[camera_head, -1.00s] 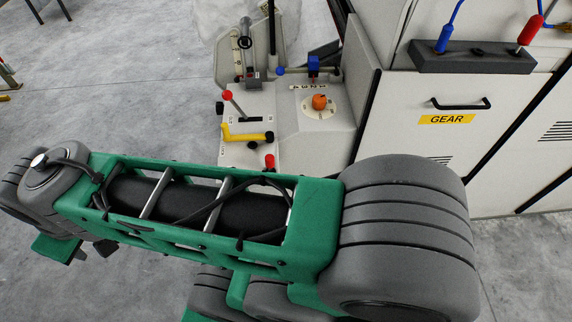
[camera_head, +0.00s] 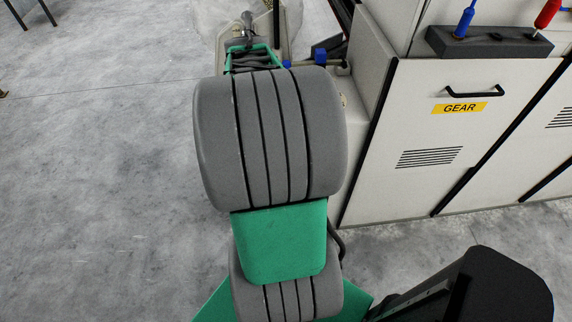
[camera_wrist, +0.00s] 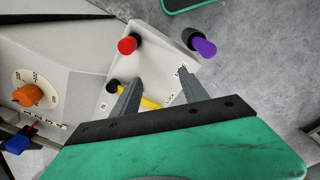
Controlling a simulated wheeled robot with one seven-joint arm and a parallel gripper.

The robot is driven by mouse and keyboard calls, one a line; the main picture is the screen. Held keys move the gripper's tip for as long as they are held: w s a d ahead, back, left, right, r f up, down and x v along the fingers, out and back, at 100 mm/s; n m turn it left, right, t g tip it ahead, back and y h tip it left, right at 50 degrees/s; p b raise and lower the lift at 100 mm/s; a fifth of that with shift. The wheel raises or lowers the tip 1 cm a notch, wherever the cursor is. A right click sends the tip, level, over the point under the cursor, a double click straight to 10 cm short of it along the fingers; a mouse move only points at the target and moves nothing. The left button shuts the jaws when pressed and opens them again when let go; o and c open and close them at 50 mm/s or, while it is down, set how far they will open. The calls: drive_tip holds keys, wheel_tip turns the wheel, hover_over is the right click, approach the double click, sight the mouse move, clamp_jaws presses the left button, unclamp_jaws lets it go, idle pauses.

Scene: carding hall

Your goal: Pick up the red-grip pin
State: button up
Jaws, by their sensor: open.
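A red-grip pin (camera_head: 547,14) stands upright in a dark block (camera_head: 490,42) on the white machine, at the top right of the head view. A blue-grip pin (camera_head: 466,20) stands to its left in the same block. My gripper (camera_wrist: 160,77) shows in the wrist view, open and empty, above the machine's control panel, apart from that block. A red knob (camera_wrist: 127,44) on a dark base lies just beyond its fingertips. In the head view my arm hides the gripper and most of the panel.
The machine cabinet (camera_head: 425,130) stands right.

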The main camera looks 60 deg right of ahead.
drive_tip(key=shift+g+y, duration=0.3)
drive_tip(key=s+d+f, duration=0.2)
drive_tip(key=s+d, duration=0.1)
drive_tip(key=s+d+f, duration=0.1)
drive_tip(key=d, duration=0.1)
drive_tip(key=shift+s+d+f, duration=0.2)
drive_tip(key=shift+f, duration=0.2)
drive_tip(key=f, duration=0.2)
drive_tip(key=f+p, duration=0.1)
drive_tip(key=f, duration=0.4)
drive_tip(key=shift+s+a+f+p, duration=0.15)
drive_tip(key=shift+s+f+p, duration=0.15)
drive_tip(key=shift+f, duration=0.1)
clamp_jaws()
